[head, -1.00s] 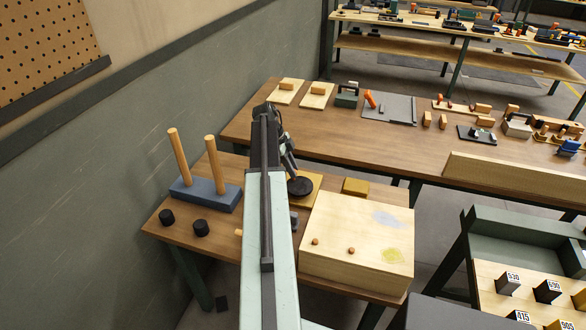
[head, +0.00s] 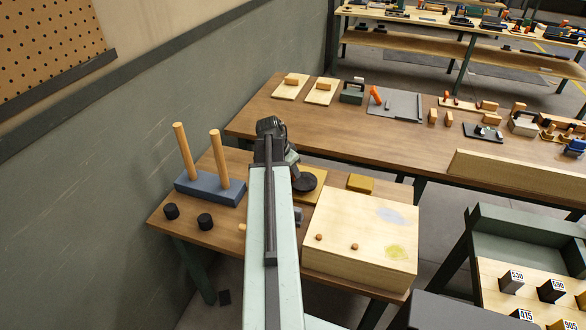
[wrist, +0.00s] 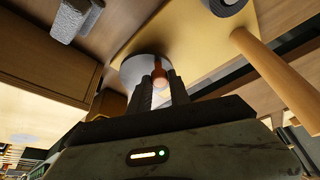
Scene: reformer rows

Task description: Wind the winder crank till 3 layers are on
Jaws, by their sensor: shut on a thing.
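The winder's board (head: 314,196) lies on the small wooden table, partly hidden behind my arm, with a dark round disc (head: 305,181) on it. In the wrist view a pale grey disc (wrist: 134,72) shows on the yellowish board (wrist: 200,38). An orange-brown crank knob (wrist: 159,70) stands in front of that disc. My gripper (wrist: 159,90) is shut on the knob, a finger on either side. In the head view my arm hides the fingers and knob. I cannot make out any wound layers.
A pale wooden box (head: 360,235) stands close to the right of my arm. A blue base (head: 210,188) with two upright dowels and two black knobs (head: 188,216) are on the left. A longer bench (head: 400,150) with several fixtures lies behind.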

